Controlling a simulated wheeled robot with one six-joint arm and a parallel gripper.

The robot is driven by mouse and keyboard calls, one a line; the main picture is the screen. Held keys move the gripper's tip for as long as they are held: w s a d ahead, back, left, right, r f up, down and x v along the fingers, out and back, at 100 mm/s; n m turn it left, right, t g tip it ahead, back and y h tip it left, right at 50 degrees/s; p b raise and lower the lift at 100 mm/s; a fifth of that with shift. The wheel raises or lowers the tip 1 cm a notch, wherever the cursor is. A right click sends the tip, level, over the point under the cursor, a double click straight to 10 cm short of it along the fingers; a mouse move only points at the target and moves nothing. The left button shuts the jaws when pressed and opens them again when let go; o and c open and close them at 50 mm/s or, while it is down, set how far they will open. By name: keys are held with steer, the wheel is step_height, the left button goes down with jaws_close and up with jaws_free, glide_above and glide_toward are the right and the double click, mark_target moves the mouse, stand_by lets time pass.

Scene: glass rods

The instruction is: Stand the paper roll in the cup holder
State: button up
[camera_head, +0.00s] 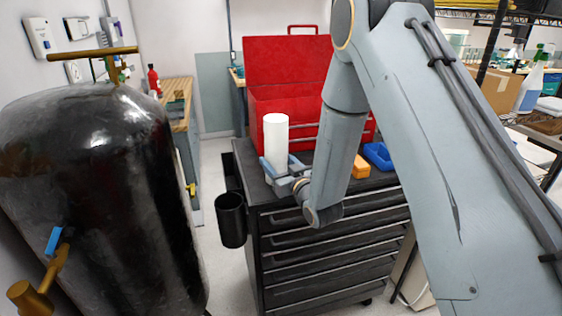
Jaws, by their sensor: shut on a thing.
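The white paper roll (276,138) is upright above the left end of the black tool cart's top. My gripper (276,172) is shut on the lower part of the roll, with its pale blue fingers around it. The fingers hide the roll's lower end, so I cannot tell whether it touches the cart top. The cup holder (231,221) is a black round cup on the cart's left side, below and to the left of my gripper. A second black holder (231,171) shows behind it.
The black tool cart (335,250) has a red toolbox (285,65) at its back. An orange block (361,167) and a blue bin (379,156) lie at right. A large black tank (90,200) stands at left, with open floor between it and the cart.

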steer(key=shift+f, duration=0.1)
steer(key=o, duration=1.2)
steer(key=shift+o, duration=0.2)
steer(key=b+v, duration=0.3)
steer(key=v, duration=0.9)
steer(key=d+f+g+h, duration=0.2)
steer(key=d, duration=0.1)
steer(key=d+f+m+g+h, duration=0.1)
steer(key=d+h, duration=0.1)
steer(key=shift+w+d+f+g, duration=0.15)
steer(key=shift+f+g, duration=0.05)
steer(key=shift+g, duration=0.1)
steer(key=s+d+m+g+h, duration=0.2)
steer(key=s+d+g, duration=0.3)
steer(key=s, duration=0.6)
steer(key=s+d+m+g+h, duration=0.2)
steer(key=s+d+g, duration=0.3)
steer(key=s, duration=0.6)
steer(key=shift+s+d+g, duration=0.2)
steer(key=shift+g, duration=0.5)
